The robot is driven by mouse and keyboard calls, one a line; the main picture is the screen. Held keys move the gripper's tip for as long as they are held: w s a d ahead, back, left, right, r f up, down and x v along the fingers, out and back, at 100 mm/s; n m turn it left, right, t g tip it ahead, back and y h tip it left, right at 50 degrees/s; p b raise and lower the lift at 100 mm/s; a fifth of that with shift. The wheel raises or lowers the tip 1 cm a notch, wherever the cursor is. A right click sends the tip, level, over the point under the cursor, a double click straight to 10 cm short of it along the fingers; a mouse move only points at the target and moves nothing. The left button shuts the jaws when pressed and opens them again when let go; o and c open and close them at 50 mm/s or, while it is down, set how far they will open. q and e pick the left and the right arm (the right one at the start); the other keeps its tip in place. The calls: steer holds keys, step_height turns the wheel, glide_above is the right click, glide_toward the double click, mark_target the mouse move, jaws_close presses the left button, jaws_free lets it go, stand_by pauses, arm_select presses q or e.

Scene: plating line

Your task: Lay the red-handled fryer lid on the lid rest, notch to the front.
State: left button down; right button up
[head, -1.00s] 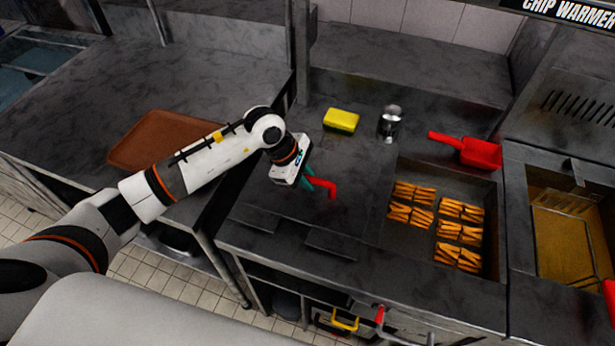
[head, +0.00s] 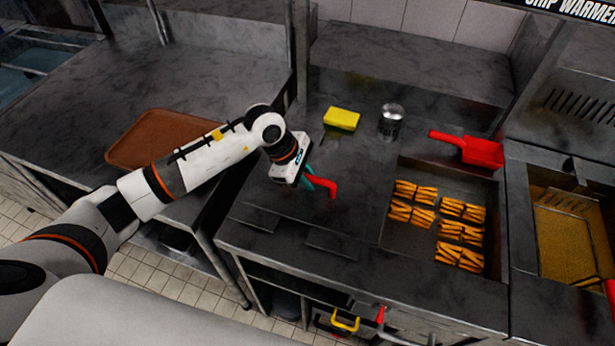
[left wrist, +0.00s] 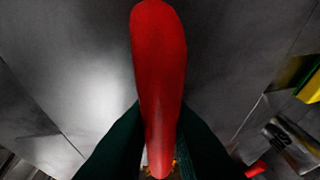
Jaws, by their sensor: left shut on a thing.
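The lid's red handle (head: 327,187) stands up over the dark grey metal worktop left of the chip bay. My left gripper (head: 311,179) has its green fingers closed around it. In the left wrist view the red handle (left wrist: 160,80) runs up the middle, between the green fingers, over a grey metal surface. The grey lid plate blends with the counter, so I cannot tell its edges, its notch, or whether it touches the surface below. Two dark raised strips (head: 335,244) lie near the counter's front. I cannot tell the lid rest apart clearly. My right gripper is not in view.
A yellow sponge (head: 341,119) and a metal shaker (head: 391,122) stand behind the handle. A red scoop (head: 470,150) lies behind the chip bay (head: 400,240). A fryer (head: 570,235) is at the right. A brown tray (head: 150,140) lies on the left counter.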

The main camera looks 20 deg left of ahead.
arm_select(q)
steer(key=c, duration=1.3)
jaws_free()
steer(key=shift+r, duration=0.1)
